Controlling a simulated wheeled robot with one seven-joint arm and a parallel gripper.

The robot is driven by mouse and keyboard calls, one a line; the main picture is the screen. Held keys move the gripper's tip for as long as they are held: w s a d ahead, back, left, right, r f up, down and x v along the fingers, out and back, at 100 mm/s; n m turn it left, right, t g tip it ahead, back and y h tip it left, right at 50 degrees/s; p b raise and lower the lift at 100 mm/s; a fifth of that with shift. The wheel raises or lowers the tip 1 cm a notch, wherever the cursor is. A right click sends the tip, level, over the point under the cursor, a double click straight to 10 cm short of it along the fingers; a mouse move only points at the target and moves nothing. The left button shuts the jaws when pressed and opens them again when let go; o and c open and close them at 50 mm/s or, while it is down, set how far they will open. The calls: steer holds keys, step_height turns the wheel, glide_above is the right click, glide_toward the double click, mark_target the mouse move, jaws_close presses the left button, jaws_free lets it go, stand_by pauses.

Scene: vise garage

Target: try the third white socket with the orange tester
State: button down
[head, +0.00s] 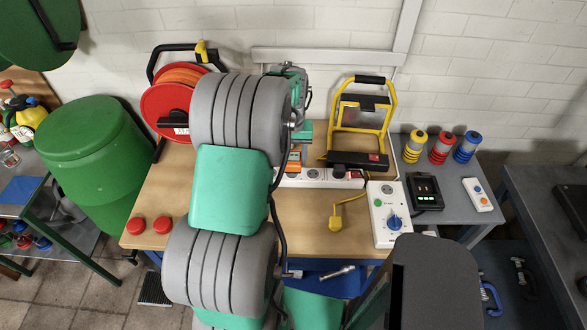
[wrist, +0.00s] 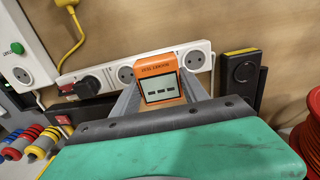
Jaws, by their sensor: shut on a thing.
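The white socket strip (head: 327,182) lies along the back of the bench, partly hidden by my arm. In the wrist view the strip (wrist: 105,65) shows an open round socket (wrist: 193,60) on the right, another (wrist: 125,74) left of the tester, and a black plug (wrist: 87,85) further left. The orange tester (wrist: 157,66) is held between the fingers of my gripper (wrist: 158,84), its screen showing dark dashes. It stands in front of the strip between the two open sockets and hides what lies behind it. I cannot tell whether it touches the strip. The tester (head: 294,160) also shows in the head view.
A yellow work lamp (head: 360,125) stands behind the strip. A white box with a blue knob (head: 385,215) and a yellow plug (head: 336,222) lie to the right. A red cable reel (head: 165,105) stands at the left. A black box (wrist: 240,78) is close beside the strip's end.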

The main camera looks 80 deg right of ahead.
steer(key=shift+r+p, duration=0.55)
steer(key=shift+r, duration=0.5)
steer(key=w+a+r+n, duration=0.2)
steer(key=w+a, duration=0.4)
steer(key=w, duration=0.3)
steer(key=w+a+r+n+b, duration=0.1)
steer(key=w+a+n, duration=0.2)
steer(key=w+a, duration=0.45)
steer(key=w+a+r+n, duration=0.2)
steer(key=w+a, duration=0.2)
steer(key=w, duration=0.6)
steer(key=w+a+r+n, duration=0.1)
steer(key=w+a+n, duration=0.1)
steer(key=a, duration=0.8)
steer(key=w+a+r+n+b, duration=0.1)
steer(key=w+a+n, duration=0.1)
steer(key=a, duration=0.8)
steer(key=w+a+r+n, duration=0.2)
steer(key=a+n, duration=0.2)
steer(key=a, duration=0.6)
steer(key=shift+w, duration=0.35)
steer(key=shift+d, duration=0.15)
